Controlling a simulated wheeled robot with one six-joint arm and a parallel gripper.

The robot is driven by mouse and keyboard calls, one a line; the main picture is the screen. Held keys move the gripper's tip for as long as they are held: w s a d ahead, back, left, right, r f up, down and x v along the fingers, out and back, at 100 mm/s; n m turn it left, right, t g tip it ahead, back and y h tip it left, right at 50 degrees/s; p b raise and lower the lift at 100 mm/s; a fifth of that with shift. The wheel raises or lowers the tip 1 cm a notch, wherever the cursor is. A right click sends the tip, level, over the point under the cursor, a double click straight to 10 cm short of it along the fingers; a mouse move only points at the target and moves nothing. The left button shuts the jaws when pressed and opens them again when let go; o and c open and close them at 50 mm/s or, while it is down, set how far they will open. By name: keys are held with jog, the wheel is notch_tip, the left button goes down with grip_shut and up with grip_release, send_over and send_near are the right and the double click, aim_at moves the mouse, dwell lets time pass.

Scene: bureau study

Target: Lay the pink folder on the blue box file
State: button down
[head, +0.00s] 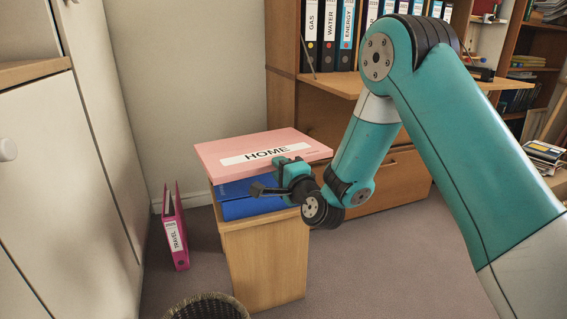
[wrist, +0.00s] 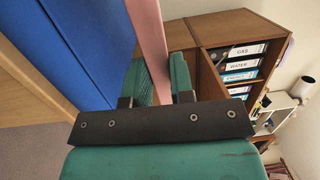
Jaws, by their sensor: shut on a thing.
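The pink folder (head: 228,150), labelled HOME, is roughly level over the blue box file (head: 248,206), which sits on a wooden pedestal (head: 262,252). My gripper (head: 284,177) is shut on the folder's near edge. In the wrist view the pink folder (wrist: 149,35) runs between my two fingers (wrist: 158,82), and the blue box file (wrist: 72,45) lies to its left. A narrow gap shows there between folder and box, so the folder appears held just above it. The folder hides most of the box's top.
A magenta TRAVEL binder (head: 175,232) stands on the floor left of the pedestal. A wicker basket (head: 207,307) is in front. A wooden bureau (head: 385,180) with labelled binders (head: 330,38) stands behind, right. A white cabinet (head: 65,170) is at left.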

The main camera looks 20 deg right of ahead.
jog(key=shift+w+a+r+p, duration=0.1)
jog(key=shift+w+a+p, duration=0.05)
jog(key=shift+w+p, duration=0.45)
jog(key=shift+w+a+r+p, duration=0.1)
jog(key=shift+w+p, duration=0.45)
notch_tip(320, 180, down, 8)
jog(key=b, duration=0.7)
jog(key=shift+a+b, duration=0.15)
jog(key=shift+b, duration=0.2)
jog(key=c, duration=1)
grip_release()
jog(key=shift+f, duration=0.1)
